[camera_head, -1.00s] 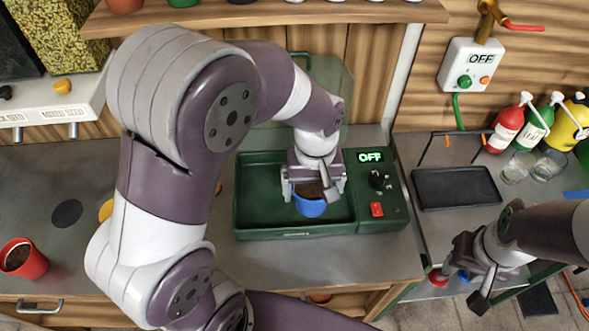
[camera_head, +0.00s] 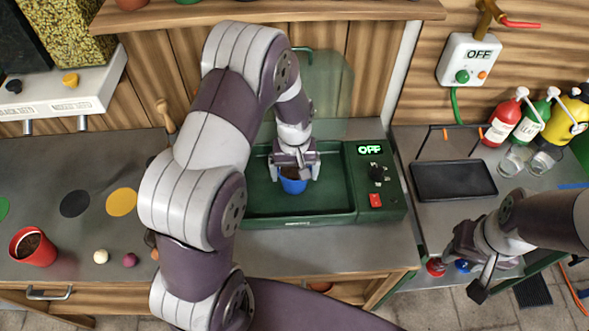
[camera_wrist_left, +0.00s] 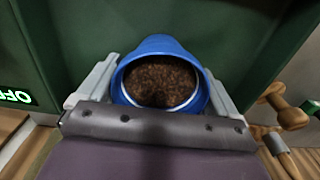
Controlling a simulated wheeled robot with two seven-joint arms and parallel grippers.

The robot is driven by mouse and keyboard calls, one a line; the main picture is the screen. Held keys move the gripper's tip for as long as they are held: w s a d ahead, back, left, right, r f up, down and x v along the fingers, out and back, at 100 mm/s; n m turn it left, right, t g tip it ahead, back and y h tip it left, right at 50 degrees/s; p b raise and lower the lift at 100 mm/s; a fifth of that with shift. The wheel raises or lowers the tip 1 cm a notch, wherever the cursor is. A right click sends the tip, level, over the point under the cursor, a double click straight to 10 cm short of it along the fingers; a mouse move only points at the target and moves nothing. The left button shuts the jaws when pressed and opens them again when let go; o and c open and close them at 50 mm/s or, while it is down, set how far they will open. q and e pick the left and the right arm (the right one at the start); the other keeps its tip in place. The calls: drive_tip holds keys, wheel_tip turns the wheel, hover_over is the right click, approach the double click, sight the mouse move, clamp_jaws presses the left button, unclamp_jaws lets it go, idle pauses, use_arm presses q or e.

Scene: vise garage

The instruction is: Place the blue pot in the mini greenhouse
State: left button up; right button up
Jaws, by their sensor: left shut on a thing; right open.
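The blue pot (camera_head: 292,184) holds brown soil and is between the fingers of my left gripper (camera_head: 294,172). In the left wrist view the blue pot (camera_wrist_left: 160,48) shows its soil-filled mouth, with a grey finger on each side. The mini greenhouse (camera_head: 310,218) is a green tray with a raised clear lid (camera_head: 328,85) behind it and a panel reading OFF. The pot is over the inside of the tray; I cannot tell whether it touches the floor. My right gripper (camera_head: 470,262) is open, at the lower right, away from the greenhouse.
A red pot (camera_head: 33,247) with soil stands at the left on the grey counter, near coloured discs and small balls. A black tray (camera_head: 453,181) and spray bottles (camera_head: 530,120) are at the right. A shelf (camera_head: 270,12) runs above the greenhouse.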

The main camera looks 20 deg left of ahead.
sight(294, 174)
use_arm(q)
drive_tip(key=o, duration=0.7)
drive_tip(key=shift+f, duration=0.1)
drive_tip(key=shift+o, duration=0.5)
drive_tip(key=shift+s, duration=0.1)
drive_tip(key=shift+r, duration=0.35)
wheel_tip(294, 174, up, 12)
drive_tip(key=f+b, duration=0.1)
drive_tip(key=s+d+m+t, duration=0.1)
drive_tip(key=s+m, duration=0.4)
drive_tip(key=s, duration=0.8)
drive_tip(key=shift+d+f, duration=0.4)
drive_tip(key=shift+f, duration=0.05)
